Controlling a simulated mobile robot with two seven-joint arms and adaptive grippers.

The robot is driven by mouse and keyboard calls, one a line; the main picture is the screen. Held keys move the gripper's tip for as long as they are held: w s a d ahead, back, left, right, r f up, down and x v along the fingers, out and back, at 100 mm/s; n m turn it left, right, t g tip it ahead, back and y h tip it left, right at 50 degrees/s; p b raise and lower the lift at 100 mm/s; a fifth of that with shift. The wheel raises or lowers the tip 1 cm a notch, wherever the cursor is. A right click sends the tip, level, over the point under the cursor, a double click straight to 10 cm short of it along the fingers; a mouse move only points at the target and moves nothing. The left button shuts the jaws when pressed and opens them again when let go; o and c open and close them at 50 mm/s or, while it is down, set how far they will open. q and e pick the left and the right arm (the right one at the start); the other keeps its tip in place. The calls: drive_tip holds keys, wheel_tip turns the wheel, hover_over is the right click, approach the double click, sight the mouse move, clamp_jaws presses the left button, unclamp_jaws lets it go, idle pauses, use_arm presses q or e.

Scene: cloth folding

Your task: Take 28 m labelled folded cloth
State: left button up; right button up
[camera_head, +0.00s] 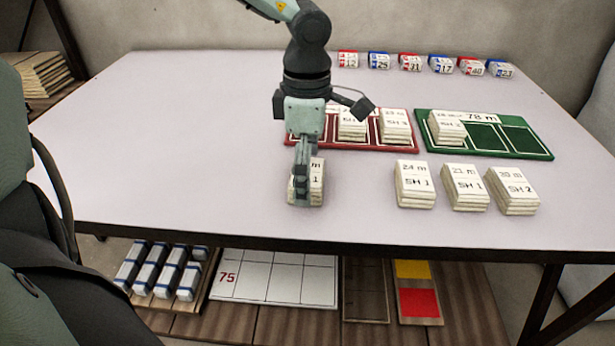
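A folded cloth stack (316,187) sits near the table's front edge, partly covered by my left gripper (303,180). Its label shows "m" and "1", but its number is hidden. The gripper points down at this stack with its fingers nearly in line with the view, so their gap and any contact cannot be told. To the right stand stacks labelled 24 m SH 1 (414,184), 21 m SH 1 (465,187) and 20 m SH 2 (512,190). No label clearly reads 28 m. My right gripper is not in view.
A red tray (345,145) holds cloth stacks, partly behind my arm. A green tray (485,153) marked 78 m holds one stack (446,127) at its left; its other compartments are empty. Small numbered blocks (410,62) line the back edge. The table's left side (170,150) is clear.

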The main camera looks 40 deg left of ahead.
use_arm(q)
drive_tip(key=c, duration=1.1)
